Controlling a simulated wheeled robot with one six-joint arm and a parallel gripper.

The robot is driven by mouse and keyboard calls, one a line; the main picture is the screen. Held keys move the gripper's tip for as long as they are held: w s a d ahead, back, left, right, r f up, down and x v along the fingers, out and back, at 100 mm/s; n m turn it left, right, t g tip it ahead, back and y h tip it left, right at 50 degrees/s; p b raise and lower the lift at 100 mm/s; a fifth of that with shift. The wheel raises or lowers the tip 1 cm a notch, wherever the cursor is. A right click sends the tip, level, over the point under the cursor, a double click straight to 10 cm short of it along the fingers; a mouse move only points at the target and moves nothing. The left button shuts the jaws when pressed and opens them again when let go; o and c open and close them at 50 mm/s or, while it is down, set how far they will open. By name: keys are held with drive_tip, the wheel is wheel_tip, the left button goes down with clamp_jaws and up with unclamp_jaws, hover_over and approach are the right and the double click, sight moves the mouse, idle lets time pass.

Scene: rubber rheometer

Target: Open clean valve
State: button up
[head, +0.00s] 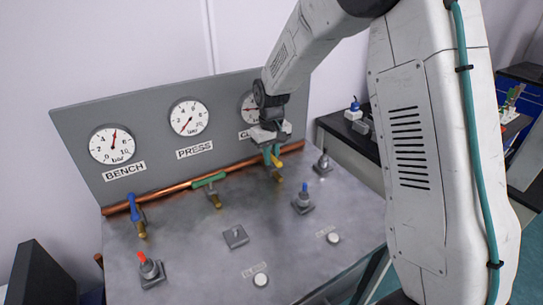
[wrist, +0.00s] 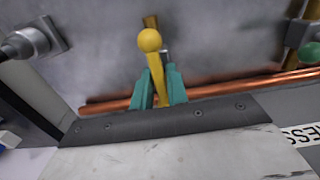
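The clean valve's yellow handle (head: 274,161) sits on the copper pipe below the right-hand gauge (head: 250,108), whose label is mostly covered by my arm. In the wrist view the yellow handle (wrist: 152,58), with a round knob end, lies across the pipe rather than along it. My gripper (head: 272,155) is at this handle. In the wrist view its two teal fingers (wrist: 161,82) flank the handle closely, one on each side, and appear shut on it. The valve body is partly hidden by the handle and fingers.
The green PRESS handle (head: 209,180) lies along the copper pipe (head: 165,195); the blue BENCH handle (head: 134,208) lies across it. The bench top also carries a red-tipped fitting (head: 149,267), a blue-tipped fitting (head: 303,201) and a grey fitting (head: 322,166). The gauge panel (head: 150,100) stands close behind.

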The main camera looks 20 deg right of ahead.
drive_tip(key=shift+o, duration=1.2)
wheel_tip(320, 180, up, 8)
drive_tip(key=shift+f, duration=0.1)
